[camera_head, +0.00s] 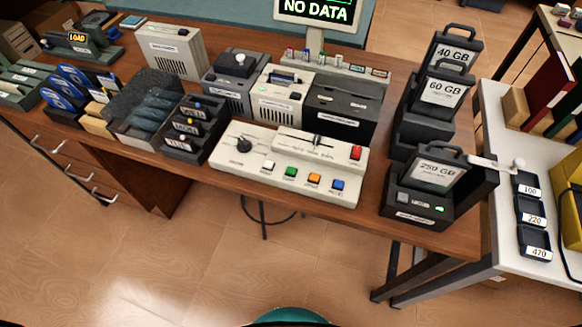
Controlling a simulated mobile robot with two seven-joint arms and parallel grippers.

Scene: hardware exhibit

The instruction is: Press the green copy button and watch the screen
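The green button (290,173) sits in the row of square buttons on the white control panel (230,172), between a white and an orange button. Any writing under it is too small to read. Neither of my grippers shows in the head view.
On the panel are a black knob (243,145), a slider (317,140) and a red switch (356,153). A dock with a 250 GB drive (437,170) stands right of it. Small black bins (186,128) stand left. The floor in front is clear.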

